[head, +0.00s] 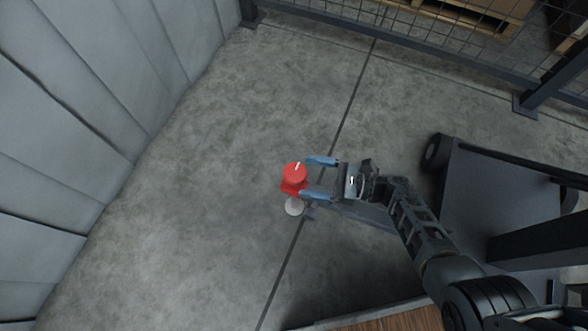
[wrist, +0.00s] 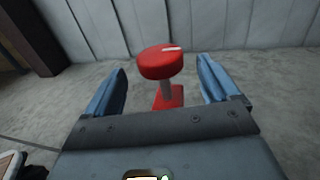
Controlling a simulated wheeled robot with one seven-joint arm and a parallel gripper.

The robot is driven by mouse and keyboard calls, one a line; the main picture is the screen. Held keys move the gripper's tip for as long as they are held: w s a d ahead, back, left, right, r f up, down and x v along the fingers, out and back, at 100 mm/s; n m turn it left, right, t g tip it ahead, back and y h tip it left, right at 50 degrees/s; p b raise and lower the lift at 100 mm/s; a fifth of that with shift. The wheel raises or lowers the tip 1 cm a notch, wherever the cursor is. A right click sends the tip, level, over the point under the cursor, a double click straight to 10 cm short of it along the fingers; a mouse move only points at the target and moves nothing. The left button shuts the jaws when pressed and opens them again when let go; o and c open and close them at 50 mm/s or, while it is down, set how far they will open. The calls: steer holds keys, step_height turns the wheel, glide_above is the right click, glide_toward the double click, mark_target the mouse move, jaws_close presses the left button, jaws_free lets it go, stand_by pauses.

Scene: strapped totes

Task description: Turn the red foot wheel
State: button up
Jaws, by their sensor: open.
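The red foot wheel (head: 294,172) has a round red top with a white mark on it. In the wrist view the wheel (wrist: 160,62) sits on a short grey stem above a red base (wrist: 168,97). In the head view a pale round foot (head: 294,207) shows below it. My gripper (head: 305,178) is open, with its two blue fingers pointing at the wheel. In the wrist view the wheel shows between and beyond the fingertips. I cannot tell whether either finger touches it.
A grey padded wall (head: 90,120) stands on the left. A mesh fence (head: 430,30) runs along the back, with wooden pallets behind it. A dark wheeled platform (head: 485,200) is on the right. Bare concrete floor (head: 200,200) lies around the wheel.

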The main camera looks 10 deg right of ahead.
mark_target(294, 174)
steer(key=shift+b+x, duration=0.5)
steer(key=shift+x, duration=2)
steer(key=c, duration=1)
steer(key=shift+o, duration=0.2)
steer(key=shift+m+t, duration=0.4)
steer(key=shift+t, duration=0.1)
